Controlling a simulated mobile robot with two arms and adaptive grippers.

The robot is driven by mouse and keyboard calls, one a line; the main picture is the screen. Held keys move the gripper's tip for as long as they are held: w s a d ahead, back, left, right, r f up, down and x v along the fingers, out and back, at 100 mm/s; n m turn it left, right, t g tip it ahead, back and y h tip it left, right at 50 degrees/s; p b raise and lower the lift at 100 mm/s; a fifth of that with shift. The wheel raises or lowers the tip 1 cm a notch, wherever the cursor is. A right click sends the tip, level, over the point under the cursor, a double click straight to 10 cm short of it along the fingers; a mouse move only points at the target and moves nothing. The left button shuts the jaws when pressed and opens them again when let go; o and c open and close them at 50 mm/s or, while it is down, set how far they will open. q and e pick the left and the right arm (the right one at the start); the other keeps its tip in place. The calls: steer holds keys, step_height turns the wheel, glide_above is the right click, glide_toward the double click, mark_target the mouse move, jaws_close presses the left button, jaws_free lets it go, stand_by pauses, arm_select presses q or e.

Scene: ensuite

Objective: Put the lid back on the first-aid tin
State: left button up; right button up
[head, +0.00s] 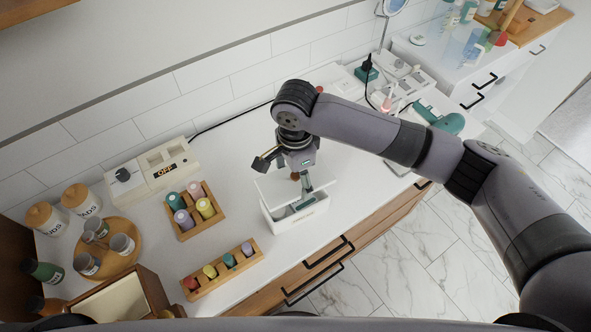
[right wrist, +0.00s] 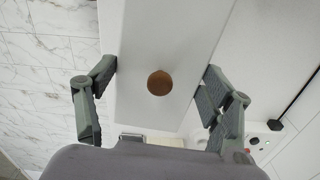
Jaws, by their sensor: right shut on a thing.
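The white lid (head: 275,187) with a round brown knob is held tilted just above the white first-aid tin (head: 286,227). In the right wrist view the lid (right wrist: 165,35) fills the middle, its knob (right wrist: 159,83) between the fingers. My right gripper (head: 286,174) is shut on the lid, a finger at each long edge; the fingers also show in the right wrist view (right wrist: 158,90). The tin is partly uncovered at the front, with something dark green inside; the lid hides the rest of its opening. I cannot tell whether lid and rim touch. My left gripper is out of view.
Left of the tin stand wooden trays of small bottles (head: 222,271) (head: 196,213). A white device reading OFF (head: 160,172) is behind them. A round wooden tray with jars (head: 107,250) is far left. The counter's front edge and drawer handles lie close to the tin.

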mark_target(295, 178)
steer(key=shift+r+p, duration=0.1)
steer(key=shift+p, duration=0.35)
steer(key=shift+s+f, duration=0.1)
steer(key=shift+f, duration=3.25)
steer(key=shift+p, duration=1.1)
steer(key=shift+f+p, duration=0.3)
steer(key=shift+f, duration=0.15)
steer(key=shift+f+p, duration=0.15)
steer(key=shift+p, duration=0.3)
steer(key=o, duration=1.2)
